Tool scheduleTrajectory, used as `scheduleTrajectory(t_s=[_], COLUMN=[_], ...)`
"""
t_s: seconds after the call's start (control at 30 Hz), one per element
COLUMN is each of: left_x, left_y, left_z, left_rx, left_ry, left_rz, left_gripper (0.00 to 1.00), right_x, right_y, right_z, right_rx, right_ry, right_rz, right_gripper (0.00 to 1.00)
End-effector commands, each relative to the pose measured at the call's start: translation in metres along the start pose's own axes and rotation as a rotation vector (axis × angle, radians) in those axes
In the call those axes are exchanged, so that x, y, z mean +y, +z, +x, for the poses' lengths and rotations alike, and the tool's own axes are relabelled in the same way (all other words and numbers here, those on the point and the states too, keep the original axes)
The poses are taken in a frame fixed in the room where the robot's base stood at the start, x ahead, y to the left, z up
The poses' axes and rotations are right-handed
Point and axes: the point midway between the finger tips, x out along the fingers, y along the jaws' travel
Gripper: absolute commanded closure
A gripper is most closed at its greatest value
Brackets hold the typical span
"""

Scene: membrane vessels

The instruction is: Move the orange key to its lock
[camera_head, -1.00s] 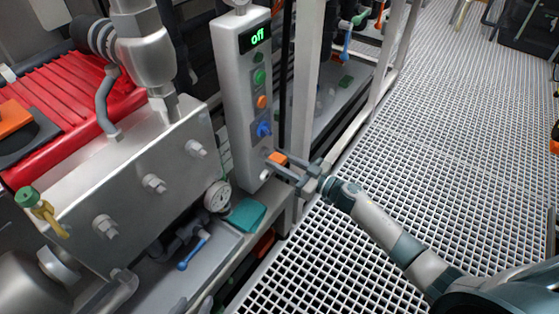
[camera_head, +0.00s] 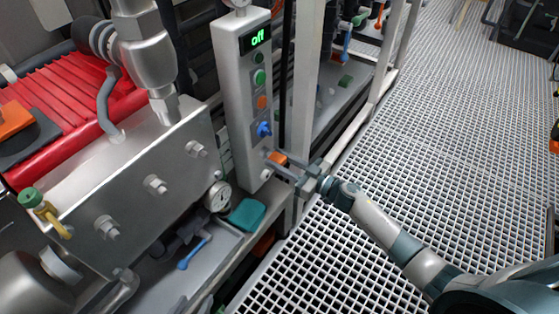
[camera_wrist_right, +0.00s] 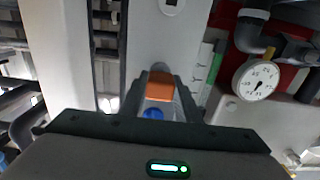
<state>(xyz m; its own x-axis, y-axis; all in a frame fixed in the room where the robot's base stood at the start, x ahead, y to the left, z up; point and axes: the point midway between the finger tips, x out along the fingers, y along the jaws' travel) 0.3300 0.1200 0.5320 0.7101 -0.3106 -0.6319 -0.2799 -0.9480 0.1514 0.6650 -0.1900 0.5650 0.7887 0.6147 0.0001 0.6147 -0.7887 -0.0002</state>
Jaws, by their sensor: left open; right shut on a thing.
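The orange key (camera_head: 278,158) is held between the fingers of my right gripper (camera_head: 274,164), just right of the lower end of a grey control panel (camera_head: 243,110). In the right wrist view the orange key (camera_wrist_right: 160,87) sits between the two fingertips (camera_wrist_right: 161,94), in front of a pale grey surface. The panel has an orange round fitting (camera_head: 262,102), with a blue knob (camera_head: 264,129) below it and green ones (camera_head: 260,77) above. I cannot tell if the key touches the panel. My left gripper is not in view.
A pressure gauge (camera_head: 219,197) and a teal block (camera_head: 247,215) are below left of the panel. A pale upright post (camera_head: 304,80) stands close right of it. Open grating floor (camera_head: 450,150) lies to the right.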

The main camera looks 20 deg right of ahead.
Motion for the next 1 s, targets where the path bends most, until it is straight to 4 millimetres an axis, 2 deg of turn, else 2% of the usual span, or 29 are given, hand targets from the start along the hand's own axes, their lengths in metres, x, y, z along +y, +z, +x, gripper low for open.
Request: scheduleTrajectory(t_s=[0.57, 0.6, 0.67, 0.7, 1.0], left_x=[0.0002, 0.0002, 0.0002, 0.0002, 0.0000], left_y=[-0.0012, -0.0011, -0.0011, -0.0011, -0.0007], left_z=[-0.0010, -0.0009, -0.0009, -0.0009, -0.0008], left_rx=[0.000, 0.000, 0.000, 0.000, -0.002], left_ry=[0.000, 0.000, 0.000, 0.000, 0.000], left_rz=[0.000, 0.000, 0.000, 0.000, 0.000], left_gripper=[0.58, 0.58, 0.58, 0.58, 0.58], right_x=[0.0000, 0.0000, 0.0000, 0.0000, 0.0000], right_y=[-0.0008, -0.0005, -0.0004, -0.0004, 0.0000], right_z=[0.0101, 0.0101, 0.0100, 0.0100, 0.0097], right_rx=[0.001, 0.001, 0.001, 0.001, 0.000], right_ry=[0.000, 0.000, 0.000, 0.000, 0.000], right_rz=[0.001, 0.001, 0.001, 0.001, 0.000], right_gripper=[1.00, 0.66, 0.52, 0.49, 0.49])
